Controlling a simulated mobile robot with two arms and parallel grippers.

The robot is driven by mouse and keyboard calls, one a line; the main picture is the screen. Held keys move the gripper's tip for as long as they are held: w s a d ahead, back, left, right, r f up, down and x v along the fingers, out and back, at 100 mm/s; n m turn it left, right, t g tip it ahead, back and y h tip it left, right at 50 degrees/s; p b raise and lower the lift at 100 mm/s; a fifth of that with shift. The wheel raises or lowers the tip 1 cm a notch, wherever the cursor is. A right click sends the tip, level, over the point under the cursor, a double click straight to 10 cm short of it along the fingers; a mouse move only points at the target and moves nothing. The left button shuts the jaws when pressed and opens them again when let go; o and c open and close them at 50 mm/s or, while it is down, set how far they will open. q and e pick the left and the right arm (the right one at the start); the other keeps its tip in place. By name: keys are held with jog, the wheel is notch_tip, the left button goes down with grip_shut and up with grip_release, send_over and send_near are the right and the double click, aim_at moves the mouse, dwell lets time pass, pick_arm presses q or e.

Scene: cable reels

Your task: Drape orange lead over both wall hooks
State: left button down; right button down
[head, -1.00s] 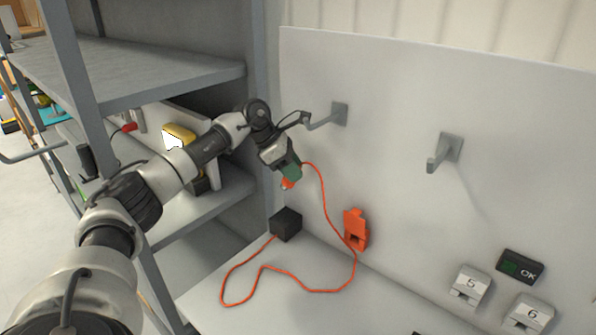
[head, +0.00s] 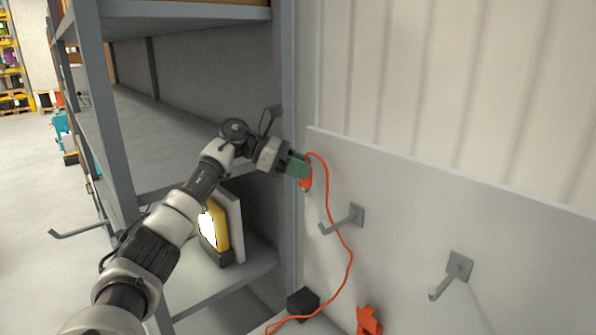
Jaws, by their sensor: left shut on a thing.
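My left gripper (head: 298,167) is shut on the orange end of the orange lead (head: 347,262), above and left of the left wall hook (head: 343,220). The lead loops up from the gripper, then runs down past the left hook to the bench; from here I cannot tell whether it touches the hook. The right wall hook (head: 452,276) is bare. A black block (head: 303,302) sits at the lead's lower end. My right gripper is not in view.
A grey metal shelf (head: 190,130) stands on the left, close to my left arm. The pale panel (head: 420,210) carries both hooks. An orange holder (head: 368,320) is low on the panel. The space in front of the right hook is clear.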

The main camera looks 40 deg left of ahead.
pick_arm(q)
jog(key=s+d+f+p, duration=0.1)
jog(key=s+d+p, duration=0.25)
jog(key=d, duration=1.85)
jog(key=s+d+p, duration=0.2)
jog(key=s+d, duration=0.3)
jog(key=d, duration=1.6)
notch_tip(320, 180, down, 20)
jog(key=b, duration=2)
jog(key=shift+d+f, duration=0.15)
jog(key=shift+d, duration=0.3)
jog(key=shift+s, duration=0.1)
jog(key=shift+c, duration=0.8)
grip_release()
